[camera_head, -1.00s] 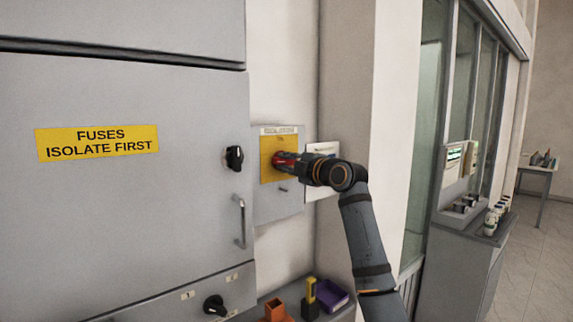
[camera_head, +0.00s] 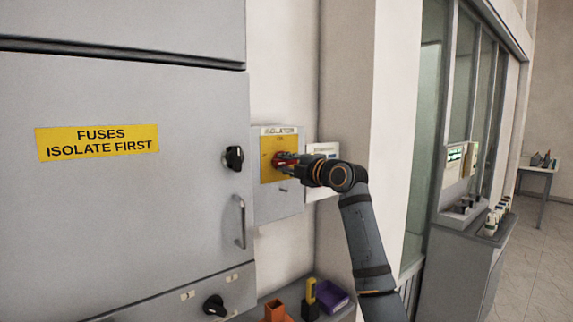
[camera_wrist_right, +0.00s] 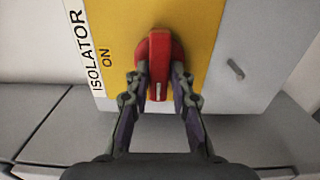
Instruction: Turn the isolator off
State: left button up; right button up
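The isolator is a grey box (camera_head: 279,207) with a yellow plate (camera_head: 266,147) and a red rotary handle (camera_head: 284,158). In the right wrist view the red handle (camera_wrist_right: 160,60) lies between the fingertips of my right gripper (camera_wrist_right: 160,80), which look closed against both its sides. The handle's white-marked end points down in that view, not at the word ON on the left. In the head view my right gripper (camera_head: 294,167) reaches the handle from the right, and its fingers partly cover it. My left gripper is not in view.
A grey cabinet (camera_head: 120,215) with a black knob (camera_head: 234,158) and a pull handle (camera_head: 240,222) stands left of the isolator. Below are an orange holder (camera_head: 275,311) and a purple bin (camera_head: 331,296). A wall pillar (camera_head: 392,120) stands to the right.

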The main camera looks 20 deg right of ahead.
jog(key=o, duration=0.3)
jog(key=shift+s, duration=0.1)
jog(key=v, duration=1.1)
jog(key=shift+s, duration=0.4)
jog(key=shift+d, duration=0.15)
